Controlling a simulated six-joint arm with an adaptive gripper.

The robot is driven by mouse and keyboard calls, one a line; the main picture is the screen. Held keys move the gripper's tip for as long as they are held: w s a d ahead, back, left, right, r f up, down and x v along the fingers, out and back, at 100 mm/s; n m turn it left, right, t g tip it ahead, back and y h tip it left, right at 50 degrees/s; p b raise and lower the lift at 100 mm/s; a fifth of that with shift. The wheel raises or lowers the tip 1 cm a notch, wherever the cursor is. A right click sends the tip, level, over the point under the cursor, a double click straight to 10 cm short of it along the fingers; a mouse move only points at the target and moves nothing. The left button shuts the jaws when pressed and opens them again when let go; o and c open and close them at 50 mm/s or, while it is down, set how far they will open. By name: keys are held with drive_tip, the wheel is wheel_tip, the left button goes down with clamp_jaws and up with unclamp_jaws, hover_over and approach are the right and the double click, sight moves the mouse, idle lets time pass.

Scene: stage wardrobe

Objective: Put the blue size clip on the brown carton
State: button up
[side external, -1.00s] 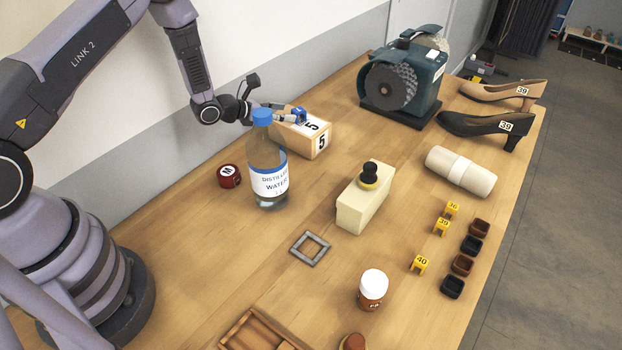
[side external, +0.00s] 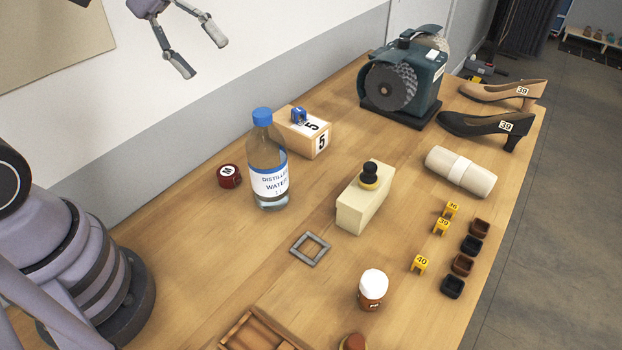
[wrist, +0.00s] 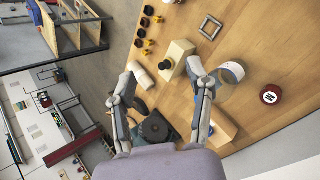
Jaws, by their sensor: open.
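The blue size clip (side external: 299,115) sits on top of the brown carton (side external: 299,138), near its left end, beside the black-on-white 5 label. My gripper (side external: 199,54) hangs high up and to the left of the carton, well apart from it. Its two fingers are spread with nothing between them. In the wrist view my open gripper (wrist: 164,68) shows from behind, and part of the carton (wrist: 224,125) shows beside the right finger.
A distilled water bottle (side external: 268,172) stands close in front of the carton, with a dark red M tin (side external: 229,176) to its left. A grinder (side external: 405,85) stands behind right. A cream block (side external: 362,205) with a black knob and several yellow clips stand rightward.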

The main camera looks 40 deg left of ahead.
drive_tip(key=s+a+r+m+t+y, duration=0.3)
drive_tip(key=s+a+m+y, duration=0.4)
drive_tip(key=s+a, duration=0.3)
drive_tip(key=shift+s+a+m+t+y, duration=0.15)
drive_tip(key=shift+s+m+t+y, duration=0.2)
drive_tip(key=shift+s+y, duration=0.5)
